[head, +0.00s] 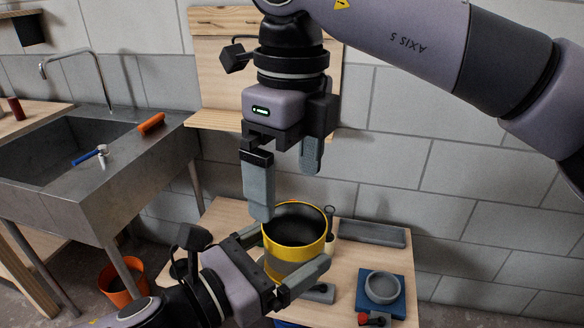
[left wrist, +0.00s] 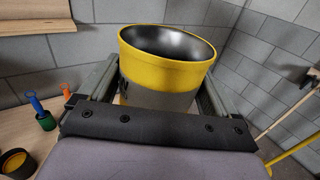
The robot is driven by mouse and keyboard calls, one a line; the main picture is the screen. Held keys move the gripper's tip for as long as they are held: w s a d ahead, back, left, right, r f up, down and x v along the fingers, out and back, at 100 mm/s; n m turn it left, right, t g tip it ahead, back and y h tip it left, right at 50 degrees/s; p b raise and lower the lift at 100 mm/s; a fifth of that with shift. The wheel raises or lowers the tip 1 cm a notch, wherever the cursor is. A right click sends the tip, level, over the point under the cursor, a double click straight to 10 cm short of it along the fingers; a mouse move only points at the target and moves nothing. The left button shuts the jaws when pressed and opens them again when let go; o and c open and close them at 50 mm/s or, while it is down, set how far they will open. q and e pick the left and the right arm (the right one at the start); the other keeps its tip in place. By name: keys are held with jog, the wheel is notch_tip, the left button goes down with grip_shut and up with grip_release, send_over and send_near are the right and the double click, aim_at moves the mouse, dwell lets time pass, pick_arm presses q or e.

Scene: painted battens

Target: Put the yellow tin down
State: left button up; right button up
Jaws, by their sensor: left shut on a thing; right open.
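The yellow tin (head: 296,226) has a yellow upper band, a grey lower part and a dark, open inside. It looks upright over the small wooden table (head: 345,300). My left gripper (head: 297,250) is shut on it, one finger on each side. The left wrist view shows the tin (left wrist: 165,72) between the two fingers. Its base is hidden, so I cannot tell whether it touches the table. My right gripper (head: 287,195) is open and empty, pointing down just above the tin, with one fingertip close to its rim.
A grey tray (head: 370,233) lies behind right of the tin. A blue block with a grey ring (head: 382,288) and a red-knobbed tool (head: 366,319) are at the right. A sink (head: 75,160) stands left.

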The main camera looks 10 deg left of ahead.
pick_arm(q)
jog(key=shift+r, duration=0.1)
pick_arm(e)
send_near(293, 243)
jog(key=s+f, duration=0.1)
jog(key=f, duration=0.1)
jog(key=s+f, duration=0.1)
jog(key=f, duration=0.1)
jog(key=s+f, duration=0.1)
jog(key=f, duration=0.1)
jog(key=shift+s+d+f, duration=0.1)
jog(key=shift+s+d, duration=0.05)
jog(key=shift+s, duration=0.25)
jog(key=c, duration=0.8)
pick_arm(q)
jog(key=o, duration=1.1)
jog(key=shift+c, duration=0.2)
pick_arm(e)
jog(key=c, duration=0.3)
pick_arm(q)
jog(key=shift+o, duration=0.2)
